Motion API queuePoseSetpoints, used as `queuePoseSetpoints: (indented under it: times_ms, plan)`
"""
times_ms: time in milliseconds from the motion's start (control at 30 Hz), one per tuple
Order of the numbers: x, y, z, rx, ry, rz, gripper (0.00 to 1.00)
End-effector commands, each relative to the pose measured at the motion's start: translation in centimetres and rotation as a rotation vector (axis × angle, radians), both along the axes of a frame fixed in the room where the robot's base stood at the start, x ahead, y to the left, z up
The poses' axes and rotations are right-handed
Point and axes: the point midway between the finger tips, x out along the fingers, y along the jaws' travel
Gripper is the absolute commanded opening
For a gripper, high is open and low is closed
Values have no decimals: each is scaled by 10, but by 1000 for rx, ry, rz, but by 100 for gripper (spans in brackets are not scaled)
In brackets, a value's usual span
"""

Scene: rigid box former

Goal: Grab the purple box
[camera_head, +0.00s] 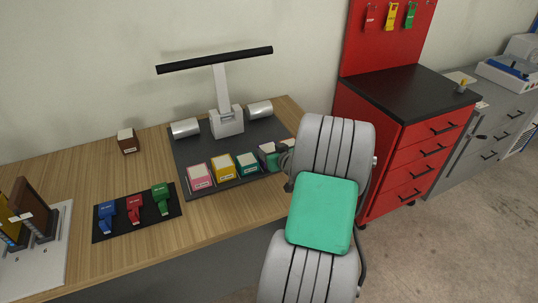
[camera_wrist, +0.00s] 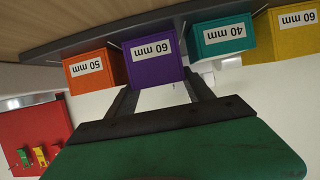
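The purple box (camera_wrist: 153,66), labelled 60 mm, is in the wrist view between an orange box (camera_wrist: 95,72) and a teal box (camera_wrist: 220,36). My gripper (camera_wrist: 158,84) is open, with one dark finger toward each side of the purple box's near end. A gap shows between the fingers, and I cannot tell whether either touches the box. In the head view, my grey arm covers most of the gripper and crowds the right end of the box row.
A yellow box (camera_head: 221,166) and a pink box (camera_head: 199,178) stand further left on the dark mat (camera_head: 232,187). A red cabinet (camera_head: 405,140) is to the right. Open wood lies at the table's front.

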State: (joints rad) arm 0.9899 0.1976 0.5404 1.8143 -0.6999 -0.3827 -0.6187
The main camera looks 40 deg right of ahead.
Motion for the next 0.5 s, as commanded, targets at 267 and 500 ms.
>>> queuePoseSetpoints:
  times_ms: [267,500]
  plan:
    - [0,0,0,0,0,0,37]
    - [0,0,0,0,0,0,17]
